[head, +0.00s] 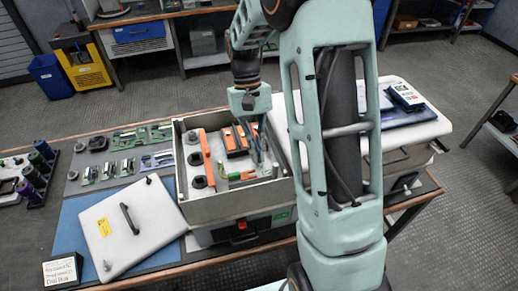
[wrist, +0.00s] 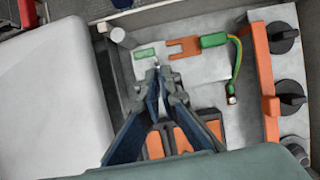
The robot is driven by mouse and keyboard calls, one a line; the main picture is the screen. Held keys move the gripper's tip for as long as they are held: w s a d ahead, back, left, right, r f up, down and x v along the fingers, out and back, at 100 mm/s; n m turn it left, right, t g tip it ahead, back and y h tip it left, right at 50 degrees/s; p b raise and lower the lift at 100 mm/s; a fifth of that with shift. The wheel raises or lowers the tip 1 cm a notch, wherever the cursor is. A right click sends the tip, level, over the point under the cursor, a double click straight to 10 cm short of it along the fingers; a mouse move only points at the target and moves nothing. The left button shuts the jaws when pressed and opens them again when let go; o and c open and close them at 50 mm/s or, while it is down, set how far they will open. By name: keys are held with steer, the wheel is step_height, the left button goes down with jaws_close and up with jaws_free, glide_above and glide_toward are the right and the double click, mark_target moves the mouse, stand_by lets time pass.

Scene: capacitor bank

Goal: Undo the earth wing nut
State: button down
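My gripper (wrist: 161,72) points down into the open grey box (head: 184,212), with its two fingers converging to a narrow gap at the tips. The tips are over a pale plate near the green label (wrist: 145,53). A small metallic bit shows at the tips; I cannot tell whether it is the earth wing nut or whether the fingers touch it. Right of the tips lies an orange forked piece (wrist: 185,47) joined to a green sleeve (wrist: 213,41) with a green-yellow lead (wrist: 237,68).
An orange bar (wrist: 266,80) and black knobs (wrist: 285,38) stand right of the lead. Orange blocks (wrist: 187,140) lie under the fingers. A white panel (wrist: 55,95) is close on the left. A removed lid (head: 120,228) lies on the bench.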

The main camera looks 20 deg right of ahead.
mark_target(258, 169)
steer(key=n, duration=0.1)
steer(key=n+h, duration=0.1)
steer(key=n, duration=0.2)
steer(key=shift+s+a+f+n+h, duration=0.2)
steer(key=shift+s+a+n+h, duration=0.1)
steer(key=shift+a+h, duration=0.1)
steer(key=n, duration=0.1)
steer(key=n+t+h, duration=0.1)
steer(key=n, duration=0.2)
steer(key=shift+s+a+n, duration=0.2)
steer(key=shift+a+n, duration=0.1)
steer(key=n, duration=0.1)
steer(key=n+t, duration=0.1)
steer(key=n+h, duration=0.1)
steer(key=shift+s+a+n+t+p, duration=0.15)
steer(key=shift+s+n+t+p, duration=0.1)
steer(key=shift+n+t+p, duration=0.1)
steer(key=shift+s+f+n+t, duration=0.1)
steer(key=shift+s+n+t, duration=0.2)
steer(key=shift+n, duration=0.7)
steer(key=shift+s+n+t, duration=0.1)
steer(key=shift+n+t, duration=0.25)
steer(key=shift+n, duration=0.6)
steer(key=shift+a, duration=0.1)
steer(key=c, duration=2.2)
jaws_free()
steer(key=shift+w, duration=0.25)
